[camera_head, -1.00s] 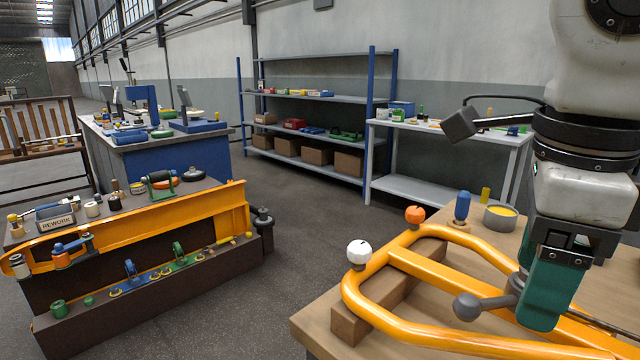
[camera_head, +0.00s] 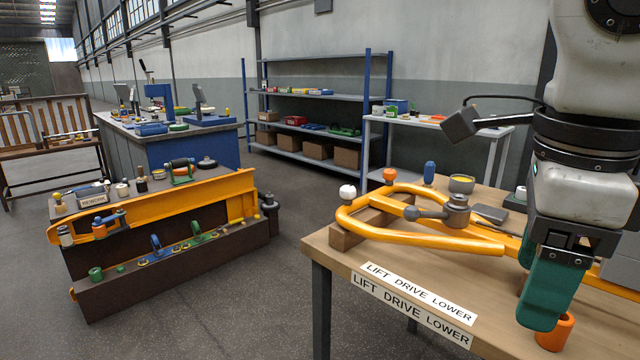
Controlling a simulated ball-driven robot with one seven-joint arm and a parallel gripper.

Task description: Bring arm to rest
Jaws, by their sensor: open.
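My gripper (camera_head: 545,295) hangs at the right of the head view, pointing down, with green-teal fingers. It is open, and I see nothing held in it. Its fingertips are over the right part of the wooden table (camera_head: 330,250), just in front of and above an orange cup-like piece (camera_head: 556,332), partly hidden by the fingers. I cannot tell whether they touch. My arm comes down from the top right corner. A yellow tubular frame (camera_head: 420,232) lies on the table to the left of my gripper, with a grey ball-ended lever (camera_head: 432,213) on it.
The table's front edge bears "LIFT DRIVE LOWER" labels (camera_head: 410,310). A white knob (camera_head: 347,192), an orange knob (camera_head: 390,175) and a blue peg (camera_head: 429,172) stand at its back. An orange-and-brown rework bench (camera_head: 160,228) stands left. Open floor (camera_head: 265,305) lies between.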

